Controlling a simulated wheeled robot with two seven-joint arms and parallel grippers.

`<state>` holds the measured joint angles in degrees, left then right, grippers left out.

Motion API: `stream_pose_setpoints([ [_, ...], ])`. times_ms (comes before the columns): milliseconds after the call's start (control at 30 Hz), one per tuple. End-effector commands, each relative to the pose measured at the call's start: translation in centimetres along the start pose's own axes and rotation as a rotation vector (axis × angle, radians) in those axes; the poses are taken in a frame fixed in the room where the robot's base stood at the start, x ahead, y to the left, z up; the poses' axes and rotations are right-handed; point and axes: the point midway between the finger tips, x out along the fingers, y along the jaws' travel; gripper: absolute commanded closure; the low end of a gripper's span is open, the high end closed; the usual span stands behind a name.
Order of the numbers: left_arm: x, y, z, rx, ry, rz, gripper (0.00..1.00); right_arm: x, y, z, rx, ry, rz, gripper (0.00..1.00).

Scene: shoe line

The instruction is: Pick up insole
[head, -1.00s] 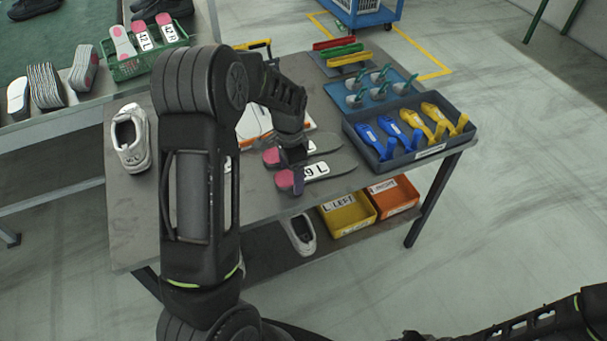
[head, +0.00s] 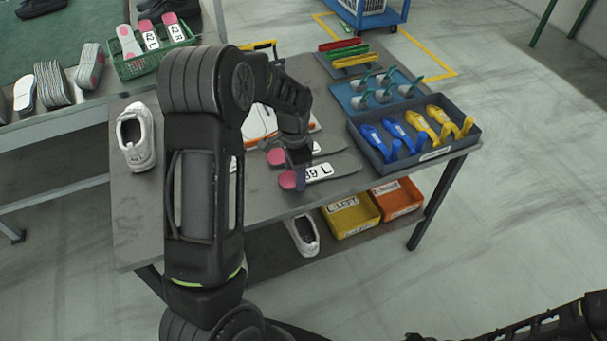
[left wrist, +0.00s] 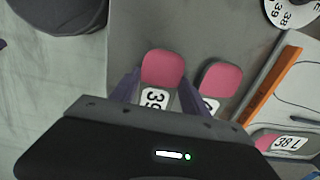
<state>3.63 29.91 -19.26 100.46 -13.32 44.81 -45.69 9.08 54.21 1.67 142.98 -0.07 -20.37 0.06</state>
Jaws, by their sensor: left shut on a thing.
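The insole marked 39 L (head: 345,168), dark with a pink heel, lies along the front of the table (head: 265,205). My left gripper (head: 301,178) is over its heel end. In the left wrist view, the gripper's two purple fingers (left wrist: 158,92) are on either side of this insole (left wrist: 162,68), shut on its edges. I cannot tell whether it is clear of the table top. A second pink-heeled insole (head: 334,149) lies just behind; it also shows to the right in the left wrist view (left wrist: 221,79). My right gripper is out of view.
A white shoe (head: 136,137) stands at the table's left. A grey tray (head: 431,155) with blue and yellow items is at the right, with a blue tray (head: 345,100) behind.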

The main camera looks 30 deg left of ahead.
Motion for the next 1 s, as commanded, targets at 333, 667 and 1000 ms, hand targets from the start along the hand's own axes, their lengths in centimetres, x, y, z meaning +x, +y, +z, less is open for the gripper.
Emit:
stream_pose_setpoints([
  [333,-3.4,-0.1,-0.1,0.000,0.004,-0.004,0.85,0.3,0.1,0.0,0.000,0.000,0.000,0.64],
  [667,-9.2,0.0,0.0,0.000,0.002,-0.001,0.85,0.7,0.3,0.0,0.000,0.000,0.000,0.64],
  [1000,-10.1,0.0,0.0,0.000,0.000,0.000,0.85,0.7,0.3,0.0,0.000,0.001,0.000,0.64],
])
